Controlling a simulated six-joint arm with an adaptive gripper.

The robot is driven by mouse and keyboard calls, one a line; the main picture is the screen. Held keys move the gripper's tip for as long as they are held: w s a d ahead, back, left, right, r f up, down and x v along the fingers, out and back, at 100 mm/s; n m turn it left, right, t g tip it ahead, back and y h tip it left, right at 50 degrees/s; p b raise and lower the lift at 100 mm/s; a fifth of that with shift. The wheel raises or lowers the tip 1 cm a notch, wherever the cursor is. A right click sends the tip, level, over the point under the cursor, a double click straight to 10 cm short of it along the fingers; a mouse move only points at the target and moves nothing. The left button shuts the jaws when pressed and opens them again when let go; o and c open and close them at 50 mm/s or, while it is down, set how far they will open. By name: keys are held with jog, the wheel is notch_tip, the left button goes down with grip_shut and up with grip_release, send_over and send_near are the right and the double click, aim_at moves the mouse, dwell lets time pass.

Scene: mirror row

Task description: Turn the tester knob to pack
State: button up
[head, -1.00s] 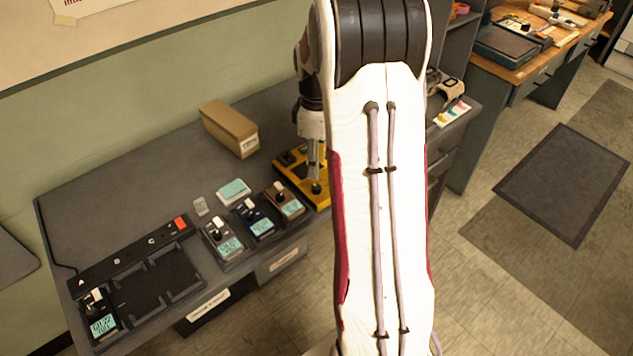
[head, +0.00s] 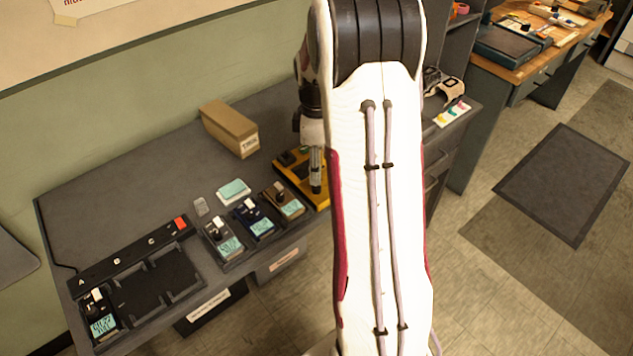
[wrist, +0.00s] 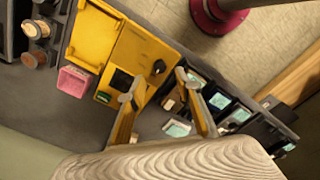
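The tester is a yellow box (head: 288,163) on the grey bench, partly hidden behind my arm in the head view. It also shows in the wrist view (wrist: 132,57), with a small dark screen and a black round knob (wrist: 158,67) near one edge. My gripper (wrist: 154,86) is open and empty, its two fingers spread wide on either side of the knob's line. In the head view my gripper (head: 316,178) is over the front of the tester and covers the knob. I cannot tell whether the fingers touch it, nor read its setting.
Several pedal-like units with teal screens (head: 255,222) stand left of the tester. A cardboard box (head: 230,129) lies behind. A black tray (head: 150,285) is at the bench's left end. In the wrist view a pink container (wrist: 74,81) stands beside the yellow box.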

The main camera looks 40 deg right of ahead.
aim_at(316, 187)
jog(key=shift+f, duration=3)
grip_shut()
